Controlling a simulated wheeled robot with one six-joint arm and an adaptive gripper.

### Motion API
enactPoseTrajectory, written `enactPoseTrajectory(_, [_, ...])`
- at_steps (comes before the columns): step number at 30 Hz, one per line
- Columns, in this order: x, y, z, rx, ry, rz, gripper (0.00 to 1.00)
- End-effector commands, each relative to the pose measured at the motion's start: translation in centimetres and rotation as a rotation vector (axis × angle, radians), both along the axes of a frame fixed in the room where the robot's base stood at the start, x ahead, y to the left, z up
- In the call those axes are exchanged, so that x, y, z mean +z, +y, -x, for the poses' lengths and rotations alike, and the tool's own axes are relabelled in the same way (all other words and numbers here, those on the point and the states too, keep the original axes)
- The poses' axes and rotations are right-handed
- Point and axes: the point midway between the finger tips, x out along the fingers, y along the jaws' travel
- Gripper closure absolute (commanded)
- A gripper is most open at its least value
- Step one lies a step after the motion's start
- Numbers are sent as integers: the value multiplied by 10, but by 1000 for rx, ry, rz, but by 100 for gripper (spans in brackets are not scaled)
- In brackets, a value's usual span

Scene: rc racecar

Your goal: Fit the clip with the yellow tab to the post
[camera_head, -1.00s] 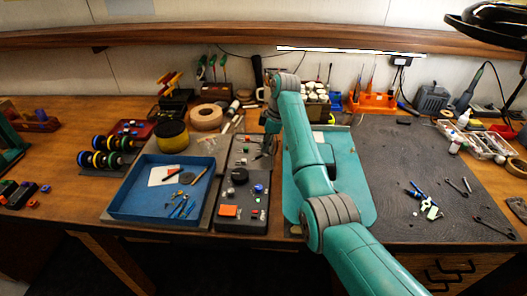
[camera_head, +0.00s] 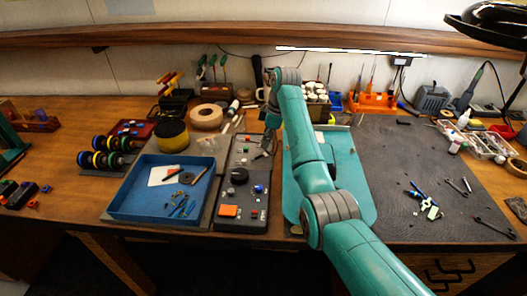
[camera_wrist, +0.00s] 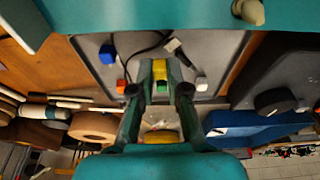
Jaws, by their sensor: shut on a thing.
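In the wrist view my gripper (camera_wrist: 160,92) is shut on a small clip with a yellow tab (camera_wrist: 160,70), held between the fingertips. Most of the clip is hidden by the fingers. I cannot tell which part is the post, or whether the clip touches anything.
A blue tray (camera_head: 118,203) with loose parts stands left of the chassis. Tools lie on the dark mat (camera_head: 385,160).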

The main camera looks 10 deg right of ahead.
Motion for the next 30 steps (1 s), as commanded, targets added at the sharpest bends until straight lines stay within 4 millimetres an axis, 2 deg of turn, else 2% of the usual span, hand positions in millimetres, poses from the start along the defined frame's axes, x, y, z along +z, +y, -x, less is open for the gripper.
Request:
enactPoseTrajectory(16, [23,0,0,1,0,0,100])
enactPoseTrajectory(30, [24,0,0,0,1,0,100])
